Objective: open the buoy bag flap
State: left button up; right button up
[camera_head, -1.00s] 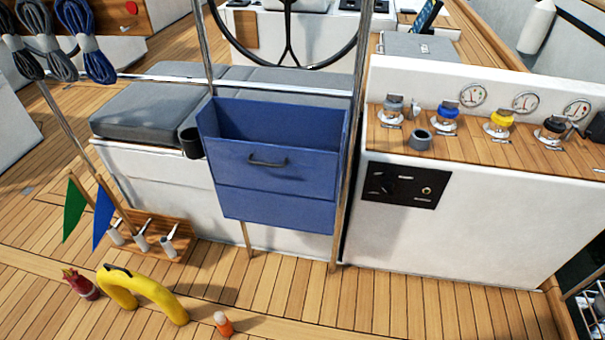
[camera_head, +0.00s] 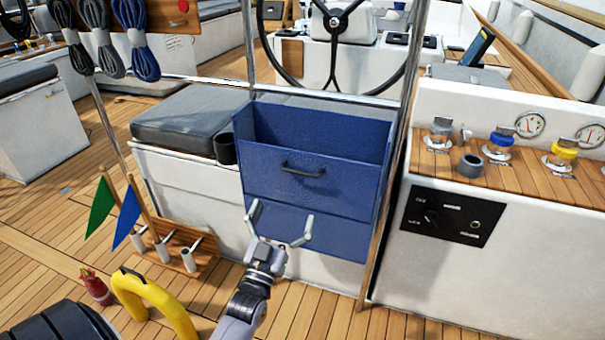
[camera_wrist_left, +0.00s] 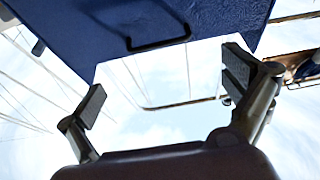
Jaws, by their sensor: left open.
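The blue buoy bag (camera_head: 310,222) hangs between two metal posts in the middle of the head view. Its top shows a deep open pocket. The front panel (camera_head: 345,184) with a dark handle (camera_head: 302,170) lies against the bag's front. My left gripper (camera_head: 281,214) is open and empty in front of the bag's lower part, below the handle. In the left wrist view, the handle (camera_wrist_left: 158,44) and the blue bag (camera_wrist_left: 85,35) are above and beyond the open fingers (camera_wrist_left: 165,75). My right gripper is out of view.
A yellow horseshoe buoy (camera_head: 150,300), a red item (camera_head: 97,287) and a flag rack (camera_head: 185,250) are on the deck at left. A white console (camera_head: 450,265) with gauges stands at right. A grey cushioned bench (camera_head: 185,120) is behind the bag.

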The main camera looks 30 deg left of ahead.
aim_at(299, 173)
pick_arm(q)
jog(key=x, duration=1.1)
jog(key=shift+w, duration=0.3)
jog(key=shift+c, duration=0.3)
jog(key=c, duration=1.3)
